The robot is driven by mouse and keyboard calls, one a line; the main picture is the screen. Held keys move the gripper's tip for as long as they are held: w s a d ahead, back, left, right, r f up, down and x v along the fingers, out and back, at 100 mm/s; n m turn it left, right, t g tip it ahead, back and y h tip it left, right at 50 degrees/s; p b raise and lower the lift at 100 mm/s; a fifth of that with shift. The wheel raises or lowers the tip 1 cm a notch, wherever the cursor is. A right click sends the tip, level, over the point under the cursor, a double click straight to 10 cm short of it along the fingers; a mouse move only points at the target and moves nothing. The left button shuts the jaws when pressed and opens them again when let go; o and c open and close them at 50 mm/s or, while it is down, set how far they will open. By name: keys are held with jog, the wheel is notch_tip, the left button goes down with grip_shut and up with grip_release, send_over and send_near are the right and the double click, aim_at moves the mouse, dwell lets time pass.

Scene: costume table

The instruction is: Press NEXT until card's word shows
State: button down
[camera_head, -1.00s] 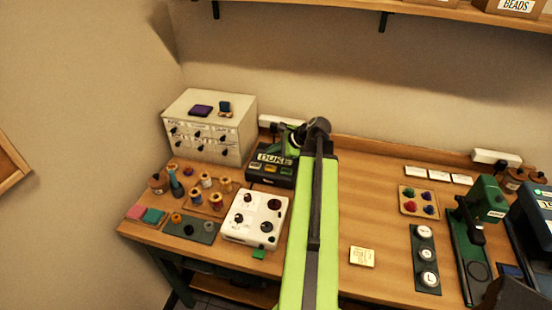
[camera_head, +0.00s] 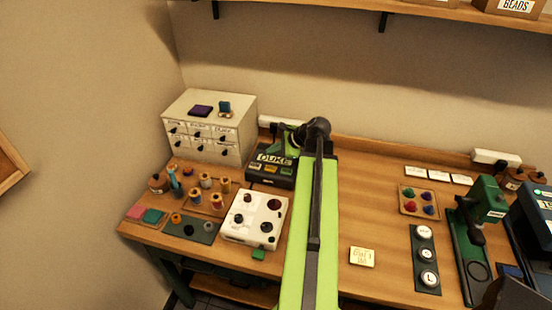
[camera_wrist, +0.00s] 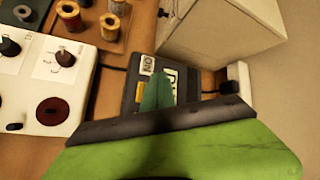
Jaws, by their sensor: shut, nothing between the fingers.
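A dark box (camera_head: 285,181) with a lit display (camera_head: 273,159) reading DUKE stands at the back left of the table. A row of small coloured buttons (camera_head: 271,169) lies below its display. My gripper (camera_head: 289,142) is at the box's upper right side in the head view. In the wrist view my shut green fingers (camera_wrist: 157,92) are over the box (camera_wrist: 131,93) and hide part of its face; contact cannot be told. A small cream card (camera_head: 362,257) with handwriting lies right of my arm; its writing is too small to read surely.
A white drawer cabinet (camera_head: 209,142) stands behind the box at left. A white knobbed panel (camera_head: 255,216) and thread spools (camera_head: 216,201) are in front. A green press (camera_head: 482,205) and a button strip (camera_head: 426,258) stand at right. The table's middle right is largely clear.

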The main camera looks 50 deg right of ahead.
dwell(0.8)
